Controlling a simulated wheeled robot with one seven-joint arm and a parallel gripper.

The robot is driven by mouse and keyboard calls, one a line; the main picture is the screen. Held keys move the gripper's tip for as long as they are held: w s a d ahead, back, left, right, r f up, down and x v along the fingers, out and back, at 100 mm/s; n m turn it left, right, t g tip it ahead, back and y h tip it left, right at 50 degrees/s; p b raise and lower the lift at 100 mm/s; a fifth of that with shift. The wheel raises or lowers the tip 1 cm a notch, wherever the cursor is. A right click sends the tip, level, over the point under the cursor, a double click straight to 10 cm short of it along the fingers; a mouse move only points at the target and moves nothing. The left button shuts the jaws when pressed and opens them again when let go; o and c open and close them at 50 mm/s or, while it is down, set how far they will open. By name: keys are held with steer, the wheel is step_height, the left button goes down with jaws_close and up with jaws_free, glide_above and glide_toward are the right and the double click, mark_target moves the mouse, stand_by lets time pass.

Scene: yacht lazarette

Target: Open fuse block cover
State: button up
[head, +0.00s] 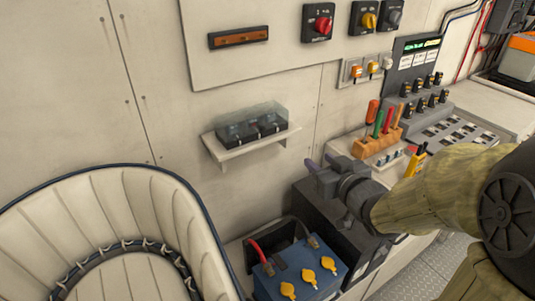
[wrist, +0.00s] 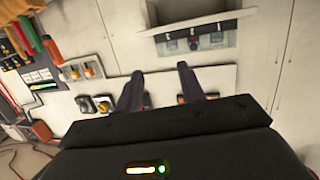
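The fuse block (head: 252,132) is a row of dark modules on a small white wall shelf (head: 226,151). A clear, see-through cover (head: 262,112) sits over it and looks closed, though its edges are faint. In the wrist view the fuse block (wrist: 194,42) shows at the top, in the shelf's grey surround. My gripper (head: 321,163) is to the right of the shelf and lower in the head view, apart from the cover. In the wrist view its two dark fingers (wrist: 160,72) are spread with nothing between them.
Above the shelf is a wall panel with an orange-brown strip (head: 239,37) and red (head: 322,26) and yellow (head: 368,21) switches. A tool rack (head: 380,144) stands right. A blue battery (head: 300,272) sits below, a cream seat (head: 110,230) left. The wall around the shelf is mostly clear.

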steer(key=a+y+b, duration=0.1)
steer(key=s+a+n+y+b, duration=0.1)
steer(key=a+n+y+b, duration=0.1)
steer(key=y, duration=0.1)
steer(key=shift+s+a+f+t, duration=0.1)
steer(key=shift+s+a+t, duration=0.05)
steer(key=shift+s+t, duration=0.2)
steer(key=shift+w, duration=0.15)
steer(key=p, duration=0.9)
glide_toward(264, 129)
steer(key=p+x, duration=0.1)
steer(key=x, duration=0.7)
steer(key=shift+w+a, duration=0.1)
steer(key=shift+a, duration=0.05)
